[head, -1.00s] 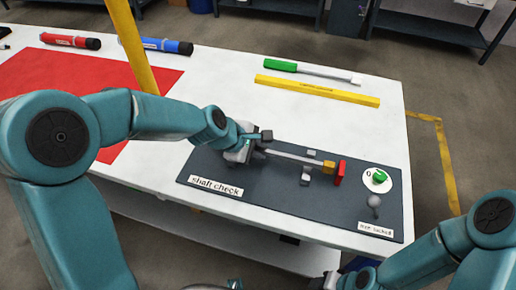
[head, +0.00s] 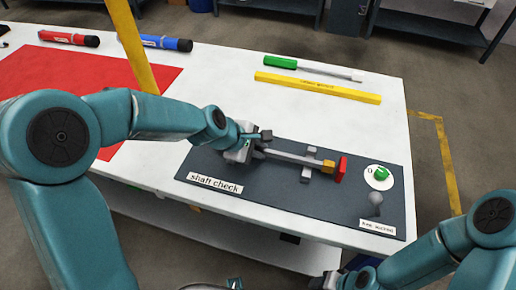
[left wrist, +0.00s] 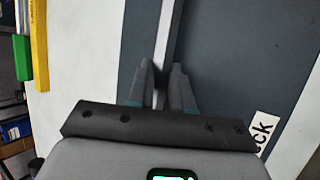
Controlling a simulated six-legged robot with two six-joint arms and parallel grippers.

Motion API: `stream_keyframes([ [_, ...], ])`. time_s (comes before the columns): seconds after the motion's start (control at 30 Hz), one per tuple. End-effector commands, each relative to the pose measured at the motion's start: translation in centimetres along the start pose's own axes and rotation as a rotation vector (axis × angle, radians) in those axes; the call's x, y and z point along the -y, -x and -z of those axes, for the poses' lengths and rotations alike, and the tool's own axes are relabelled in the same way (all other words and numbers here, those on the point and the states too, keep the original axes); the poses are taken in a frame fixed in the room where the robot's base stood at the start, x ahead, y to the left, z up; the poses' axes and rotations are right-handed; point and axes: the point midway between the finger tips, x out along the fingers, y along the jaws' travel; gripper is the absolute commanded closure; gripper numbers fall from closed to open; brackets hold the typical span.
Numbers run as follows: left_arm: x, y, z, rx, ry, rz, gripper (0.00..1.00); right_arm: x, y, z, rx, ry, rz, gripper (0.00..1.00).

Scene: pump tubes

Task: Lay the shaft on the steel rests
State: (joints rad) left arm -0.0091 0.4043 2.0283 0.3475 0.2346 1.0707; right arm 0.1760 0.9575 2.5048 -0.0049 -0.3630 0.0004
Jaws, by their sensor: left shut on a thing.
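The shaft (head: 287,156) is a thin grey rod over the dark shaft check board (head: 260,192). My left gripper (head: 257,146) is shut on its left end. In the left wrist view the shaft (left wrist: 165,38) runs straight out from between the closed fingers (left wrist: 161,78). Its far end meets a brass-coloured block (head: 328,167) beside a red plate (head: 341,169). The grey steel rest (head: 312,150) shows on both sides of the shaft near that end. I cannot tell if the shaft touches it. My right gripper (head: 328,281) is partly cut off at the bottom edge.
A green knob (head: 381,173) on a white dial and a grey ball-topped lever (head: 376,198) stand at the board's right. A yellow bar (head: 318,88) and a green-handled tool (head: 312,68) lie behind. A yellow post (head: 133,45) rises at the left.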

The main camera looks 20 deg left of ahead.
Motion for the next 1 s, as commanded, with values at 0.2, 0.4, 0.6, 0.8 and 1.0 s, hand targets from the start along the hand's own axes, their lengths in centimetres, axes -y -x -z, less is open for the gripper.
stream_keyframes([
  [0.2,0.3,-0.2,0.1,0.001,0.002,0.008,0.54,0.0,-0.1,0.0,0.0,0.0,0.0,0.5],
  [0.4,0.6,-0.3,0.1,0.003,0.002,0.017,0.5,0.0,-0.1,0.0,0.0,0.0,0.0,0.5],
  [0.6,0.8,-0.4,0.1,0.004,0.003,0.022,0.5,0.0,-0.1,0.0,0.0,0.0,0.0,0.5],
  [0.8,0.6,1.5,0.1,0.002,0.004,0.016,0.5,0.2,0.5,0.0,0.0,0.0,0.0,0.5],
  [1.0,0.1,6.8,0.0,-0.001,0.002,0.002,0.5,0.6,1.7,0.0,0.0,0.0,0.0,0.5],
])
